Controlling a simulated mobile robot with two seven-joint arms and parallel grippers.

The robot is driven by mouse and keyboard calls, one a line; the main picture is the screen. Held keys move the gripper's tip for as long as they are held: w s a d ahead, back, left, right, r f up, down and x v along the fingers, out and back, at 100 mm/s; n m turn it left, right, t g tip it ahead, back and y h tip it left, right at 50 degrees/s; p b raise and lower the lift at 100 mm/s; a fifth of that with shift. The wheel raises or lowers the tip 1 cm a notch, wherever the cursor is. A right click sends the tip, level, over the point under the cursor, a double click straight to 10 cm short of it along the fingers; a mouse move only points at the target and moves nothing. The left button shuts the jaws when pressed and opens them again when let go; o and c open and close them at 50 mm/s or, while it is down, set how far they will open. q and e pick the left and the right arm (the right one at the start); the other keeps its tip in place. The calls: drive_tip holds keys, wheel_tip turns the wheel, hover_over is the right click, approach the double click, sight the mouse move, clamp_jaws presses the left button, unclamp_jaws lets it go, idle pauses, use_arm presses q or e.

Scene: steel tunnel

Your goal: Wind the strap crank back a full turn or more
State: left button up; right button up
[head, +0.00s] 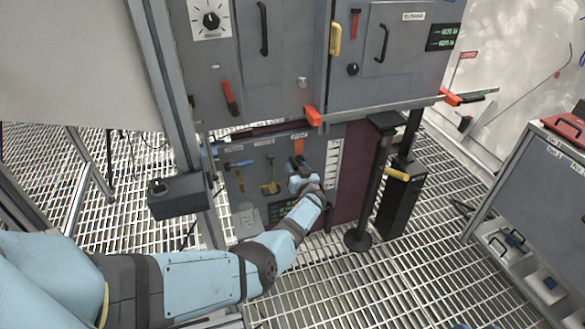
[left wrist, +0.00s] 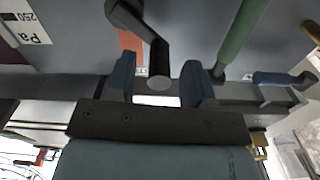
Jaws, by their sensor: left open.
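My left gripper (left wrist: 160,82) is open around the handle, with gaps on both sides. In the head view my left gripper (head: 297,172) is at the panel and partly covers the crank. My right gripper is not in view.
Beside the crank, a green lever (left wrist: 240,38) and a blue handle (left wrist: 278,78) stick out from the panel. A black post (head: 368,185) with a round foot stands to the right. A red-orange stop (head: 312,116) juts out above. The floor is open grating.

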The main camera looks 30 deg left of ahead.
use_arm(q)
drive_tip(key=shift+w+a, duration=0.15)
drive_tip(key=shift+c, duration=0.3)
clamp_jaws()
drive_tip(key=shift+f, duration=0.1)
